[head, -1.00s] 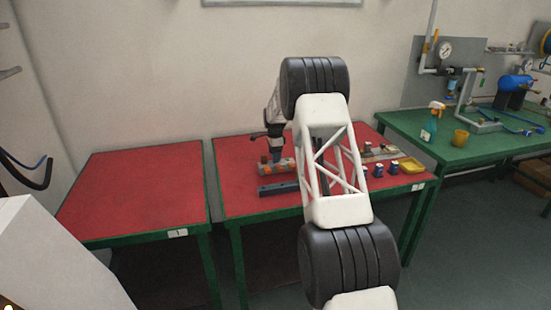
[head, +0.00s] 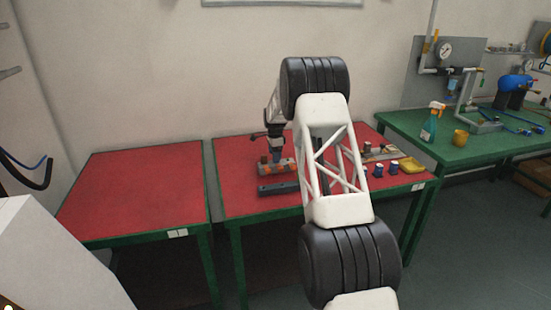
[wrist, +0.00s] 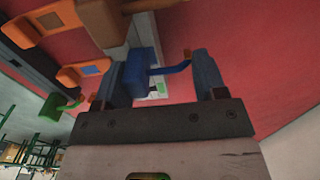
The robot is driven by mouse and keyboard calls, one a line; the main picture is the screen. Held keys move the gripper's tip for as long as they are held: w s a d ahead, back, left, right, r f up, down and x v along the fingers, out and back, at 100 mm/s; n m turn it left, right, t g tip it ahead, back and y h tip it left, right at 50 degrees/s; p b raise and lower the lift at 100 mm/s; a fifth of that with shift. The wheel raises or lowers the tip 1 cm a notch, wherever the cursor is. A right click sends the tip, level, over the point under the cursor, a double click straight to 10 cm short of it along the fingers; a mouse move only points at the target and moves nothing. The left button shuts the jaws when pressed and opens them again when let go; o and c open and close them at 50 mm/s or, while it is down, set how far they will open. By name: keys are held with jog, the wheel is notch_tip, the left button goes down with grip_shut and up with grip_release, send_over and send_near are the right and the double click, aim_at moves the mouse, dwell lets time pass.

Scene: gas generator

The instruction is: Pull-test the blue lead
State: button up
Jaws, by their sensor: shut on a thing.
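The blue lead (wrist: 170,70) shows in the wrist view as a short bent blue wire with an orange-brown tip, running from a blue block (wrist: 138,75). My gripper (wrist: 160,80) has its two dark fingers on either side of the block and wire and is shut on the lead; the exact contact is unclear. Orange fittings (wrist: 82,73) with tan and blue faces sit beside it on a dark bar. In the head view my gripper (head: 276,152) is over an orange and grey assembly (head: 272,168) on the red bench; the lead is too small to see there.
A dark bar (head: 278,188) lies in front of the assembly. Small blue items (head: 392,168) and a yellow tray (head: 411,165) are on the right of the red bench (head: 236,200). The left red bench (head: 135,195) is clear. A green bench (head: 460,150) stands at right.

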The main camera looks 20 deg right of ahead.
jog(key=o, duration=1.1)
jog(key=shift+r, duration=0.1)
jog(key=shift+r, duration=3.45)
